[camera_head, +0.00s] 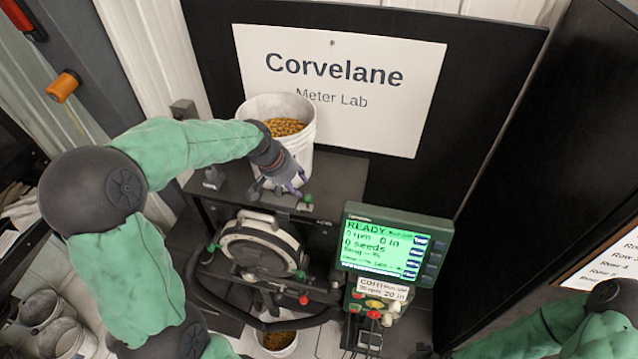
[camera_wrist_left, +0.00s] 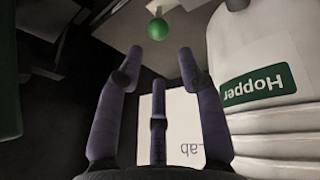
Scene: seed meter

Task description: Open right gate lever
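A small lever with a green knob (camera_head: 308,199) is at the right front of the shelf under the hopper; I take it for the right gate lever. Its green knob (camera_wrist_left: 157,29) also shows in the left wrist view, just beyond the fingertips. My left gripper (camera_head: 291,187) has purple fingers and reaches down in front of the white hopper (camera_head: 304,160). In the left wrist view my left gripper (camera_wrist_left: 162,60) has its fingers spread, with nothing between them. No contact with the knob is visible. My right gripper cannot be seen; only the right arm shows at lower right.
The hopper, labelled in the left wrist view (camera_wrist_left: 258,87), stands close beside the fingers. Below is the round seed meter (camera_head: 262,245) with more knobs. A green display (camera_head: 385,245) reads READY. A seed-filled bucket (camera_head: 277,343) stands underneath. A black panel stands behind.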

